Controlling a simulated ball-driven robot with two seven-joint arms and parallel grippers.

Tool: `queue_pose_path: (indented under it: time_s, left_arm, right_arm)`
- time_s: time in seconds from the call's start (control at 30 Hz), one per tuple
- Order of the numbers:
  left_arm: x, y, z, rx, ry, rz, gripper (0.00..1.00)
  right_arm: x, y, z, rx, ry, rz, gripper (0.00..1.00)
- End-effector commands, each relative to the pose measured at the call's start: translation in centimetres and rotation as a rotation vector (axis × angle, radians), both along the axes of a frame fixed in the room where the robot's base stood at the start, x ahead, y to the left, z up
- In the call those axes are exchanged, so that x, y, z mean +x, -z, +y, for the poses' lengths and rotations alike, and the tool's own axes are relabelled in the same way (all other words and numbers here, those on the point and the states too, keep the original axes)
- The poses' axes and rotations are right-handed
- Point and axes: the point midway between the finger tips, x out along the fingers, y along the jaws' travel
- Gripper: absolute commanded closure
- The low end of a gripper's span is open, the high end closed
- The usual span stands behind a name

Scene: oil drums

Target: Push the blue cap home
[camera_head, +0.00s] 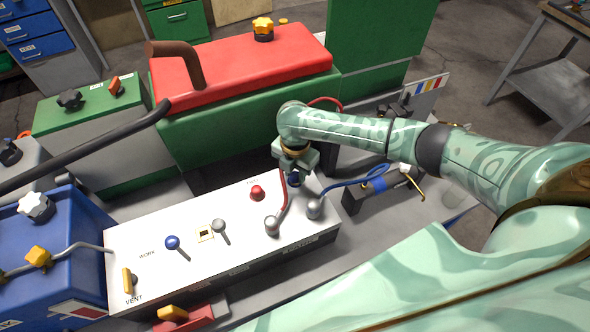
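My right gripper (295,172) points down over the back right of a white control panel (150,285). Its fingers are small and dark here, and their opening does not show. A dark blue piece, perhaps the blue cap (294,182), shows just below the gripper, close to the panel top. The gripper hides most of it, and I cannot tell whether they touch. A red button (257,192) stands to its left. My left gripper is not in view.
Two grey-knobbed levers (272,224) (314,208) stand close in front of the gripper. A blue-knobbed lever (172,242) and a yellow vent lever (127,278) are farther left. A green and red machine (240,70) rises behind. Blue tubing (355,181) runs to the right.

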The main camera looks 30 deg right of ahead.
Motion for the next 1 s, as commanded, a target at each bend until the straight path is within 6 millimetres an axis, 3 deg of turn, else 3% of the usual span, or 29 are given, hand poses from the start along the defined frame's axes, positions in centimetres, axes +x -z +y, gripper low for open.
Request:
queue_pose_path:
  time_s: [0.03,0.07,0.33,0.47,1.0]
  left_arm:
    - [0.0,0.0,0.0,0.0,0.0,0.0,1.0]
    - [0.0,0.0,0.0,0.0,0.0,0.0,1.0]
    - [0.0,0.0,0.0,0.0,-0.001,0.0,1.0]
    - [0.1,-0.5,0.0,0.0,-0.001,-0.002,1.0]
    - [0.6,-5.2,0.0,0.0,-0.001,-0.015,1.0]
  right_arm:
    - [0.0,0.0,0.0,0.0,0.0,0.001,0.56]
    - [0.0,0.0,0.0,0.0,0.0,0.001,0.47]
    - [0.0,-0.1,0.0,0.0,0.0,0.0,0.47]
    - [0.0,-1.1,0.0,0.002,-0.001,-0.001,0.47]
    - [0.0,-14.2,0.0,-0.001,-0.001,-0.003,0.47]
